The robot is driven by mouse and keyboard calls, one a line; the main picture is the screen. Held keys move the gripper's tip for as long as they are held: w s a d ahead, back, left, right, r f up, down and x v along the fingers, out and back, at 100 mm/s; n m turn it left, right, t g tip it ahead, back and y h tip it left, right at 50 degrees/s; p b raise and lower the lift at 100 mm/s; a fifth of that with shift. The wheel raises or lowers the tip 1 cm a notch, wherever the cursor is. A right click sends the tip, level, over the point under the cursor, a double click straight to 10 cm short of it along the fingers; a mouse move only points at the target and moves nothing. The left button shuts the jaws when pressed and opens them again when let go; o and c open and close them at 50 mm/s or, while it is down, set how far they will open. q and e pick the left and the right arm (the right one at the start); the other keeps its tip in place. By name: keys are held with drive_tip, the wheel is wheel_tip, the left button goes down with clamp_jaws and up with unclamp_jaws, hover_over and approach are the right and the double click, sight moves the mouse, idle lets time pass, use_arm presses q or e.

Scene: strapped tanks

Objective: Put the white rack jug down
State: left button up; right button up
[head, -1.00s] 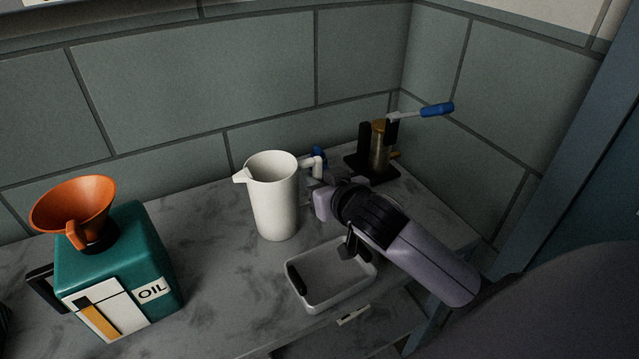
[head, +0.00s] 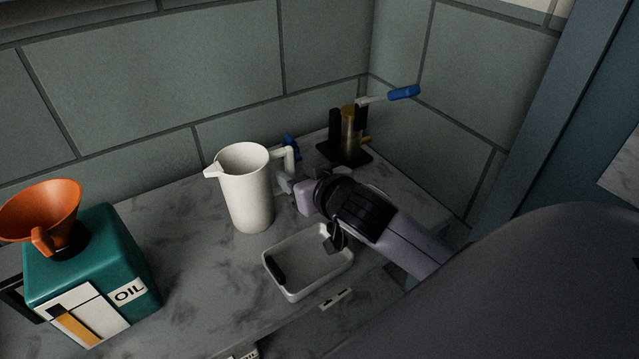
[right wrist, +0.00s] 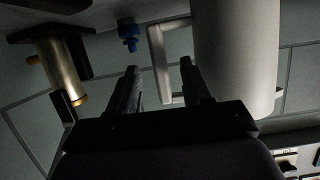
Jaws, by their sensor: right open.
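The white jug (head: 250,198) stands upright on the grey marbled counter, its spout to the left and its handle (head: 289,160) to the right. My right gripper (head: 284,184) is just right of the jug, low by the handle. In the right wrist view the jug (right wrist: 235,60) fills the right side. There the two fingers of my right gripper (right wrist: 159,75) are spread and empty, with the jug's handle (right wrist: 158,55) showing between and beyond their tips. I cannot tell whether a finger touches the handle. My left gripper is out of view.
A shallow white tray (head: 293,292) is in front of the jug, under my right arm. A teal oil can (head: 135,262) with an orange funnel (head: 45,212) stands left. A brass press with a blue-tipped lever (head: 350,135) and a small blue item (head: 291,146) are behind. Counter left of the jug is clear.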

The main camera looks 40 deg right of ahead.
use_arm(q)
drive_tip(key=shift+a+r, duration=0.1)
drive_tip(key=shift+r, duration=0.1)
use_arm(e)
drive_tip(key=v, duration=0.9)
